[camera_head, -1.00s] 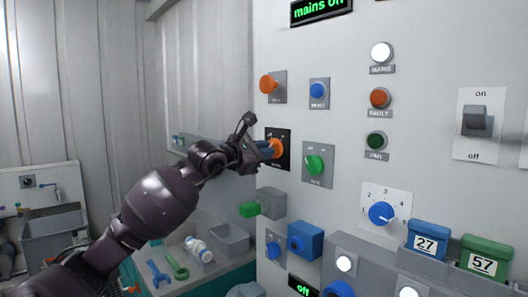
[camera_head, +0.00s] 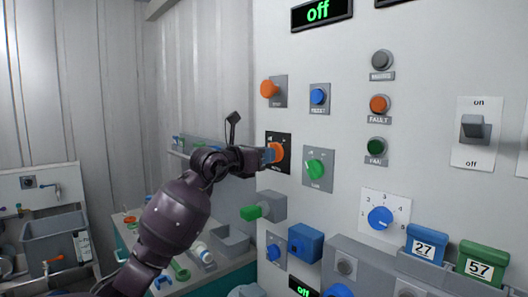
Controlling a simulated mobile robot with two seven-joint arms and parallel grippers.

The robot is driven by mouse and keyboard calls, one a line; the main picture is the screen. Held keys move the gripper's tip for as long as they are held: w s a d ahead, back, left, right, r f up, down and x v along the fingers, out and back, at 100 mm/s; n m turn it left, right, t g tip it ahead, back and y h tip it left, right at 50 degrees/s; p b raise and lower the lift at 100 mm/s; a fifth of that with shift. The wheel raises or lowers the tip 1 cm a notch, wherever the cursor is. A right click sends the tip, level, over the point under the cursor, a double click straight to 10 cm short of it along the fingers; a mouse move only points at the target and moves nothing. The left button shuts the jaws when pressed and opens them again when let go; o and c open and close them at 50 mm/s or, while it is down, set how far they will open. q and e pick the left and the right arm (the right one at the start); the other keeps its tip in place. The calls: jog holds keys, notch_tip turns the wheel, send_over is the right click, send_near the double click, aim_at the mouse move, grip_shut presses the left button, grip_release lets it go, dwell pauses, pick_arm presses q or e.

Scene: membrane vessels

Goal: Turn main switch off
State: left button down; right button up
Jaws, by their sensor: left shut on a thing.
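The main switch is an orange rotary knob (camera_head: 279,152) on a black plate on the light grey panel. My left gripper (camera_head: 270,155) is shut on this knob, coming from the left, and its fingers hide the knob's left side. The display (camera_head: 320,13) above the panel reads "off" in green. The mains lamp (camera_head: 382,60) is dark grey and unlit. My right gripper is not in view.
Near the gripper are a green knob (camera_head: 315,168), an orange button (camera_head: 270,88), a blue button (camera_head: 318,96) and a green-tipped lever (camera_head: 252,212). A toggle switch (camera_head: 475,129) sits at the right. A bench with tools stands below my arm.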

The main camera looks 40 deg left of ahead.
pick_arm(q)
jog(key=n+p, duration=0.6)
jog(key=n, duration=0.1)
jog(key=shift+n, duration=0.3)
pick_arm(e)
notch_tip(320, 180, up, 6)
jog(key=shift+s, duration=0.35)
pick_arm(q)
jog(key=shift+p, duration=0.3)
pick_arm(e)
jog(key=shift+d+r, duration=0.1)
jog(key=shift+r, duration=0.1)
pick_arm(q)
jog(key=c, duration=1.1)
grip_release()
jog(key=shift+c, duration=0.2)
jog(key=shift+s, duration=0.15)
